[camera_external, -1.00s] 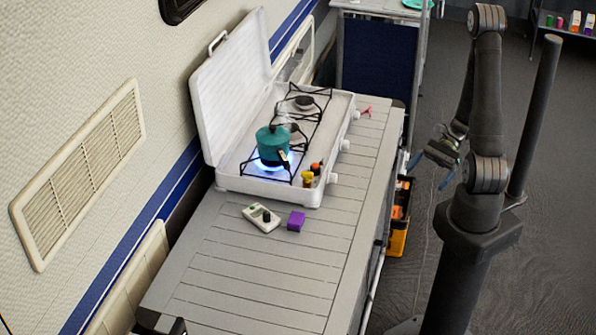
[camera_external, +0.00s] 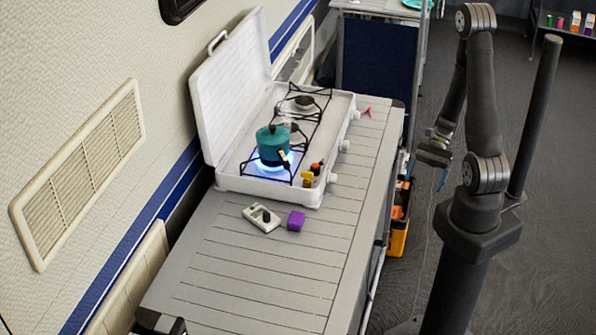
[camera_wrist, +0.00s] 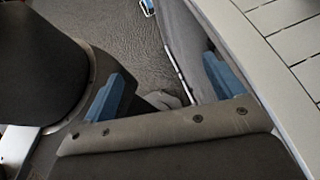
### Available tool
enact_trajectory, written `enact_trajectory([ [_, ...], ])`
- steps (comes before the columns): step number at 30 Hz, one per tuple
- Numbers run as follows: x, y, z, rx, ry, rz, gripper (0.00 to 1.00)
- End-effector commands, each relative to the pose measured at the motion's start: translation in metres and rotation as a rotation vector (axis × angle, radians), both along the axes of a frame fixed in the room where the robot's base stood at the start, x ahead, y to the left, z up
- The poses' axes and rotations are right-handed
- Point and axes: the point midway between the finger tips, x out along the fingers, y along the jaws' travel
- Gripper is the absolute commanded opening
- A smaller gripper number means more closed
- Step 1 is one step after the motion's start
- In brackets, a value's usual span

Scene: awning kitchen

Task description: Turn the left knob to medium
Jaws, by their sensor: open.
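A white gas stove (camera_external: 232,185) stands on the slatted counter with its lid up. Three white knobs line its right side: one at the near corner (camera_external: 332,178), one in the middle (camera_external: 344,146) and one at the far end (camera_external: 355,115). A teal pot (camera_external: 272,143) sits over a lit blue flame on the near burner. My gripper (camera_external: 436,157) is off the counter's right edge, apart from the knobs. It is open, and its blue fingers stand apart with nothing between them in the wrist view (camera_wrist: 164,86). The knob markings are too small to read.
Small orange and yellow bottles (camera_external: 312,171) stand at the stove's near corner, close to the near knob. A white device (camera_external: 262,218) and a purple box (camera_external: 296,221) lie on the counter (camera_external: 265,285), whose near part is clear.

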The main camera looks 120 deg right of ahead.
Motion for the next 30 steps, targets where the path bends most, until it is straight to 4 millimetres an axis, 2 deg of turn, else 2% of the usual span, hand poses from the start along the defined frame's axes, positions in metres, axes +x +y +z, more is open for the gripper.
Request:
enact_trajectory([
  [1,0.0,0.0,0.0,0.0,0.0,0.0,0.76],
  [5,0.0,0.0,0.0,0.0,0.0,-0.001,0.51],
  [11,-0.009,0.001,-0.01,-0.044,0.079,0.007,0.51],
  [14,-0.026,0.004,-0.027,-0.108,0.207,0.035,0.51],
  [20,-0.079,0.003,-0.072,-0.301,0.502,0.194,0.51],
  [24,-0.11,-0.014,-0.09,-0.488,0.662,0.302,0.51],
  [27,-0.125,-0.034,-0.096,-0.644,0.745,0.371,0.51],
  [30,-0.132,-0.057,-0.096,-0.816,0.799,0.432,0.51],
])
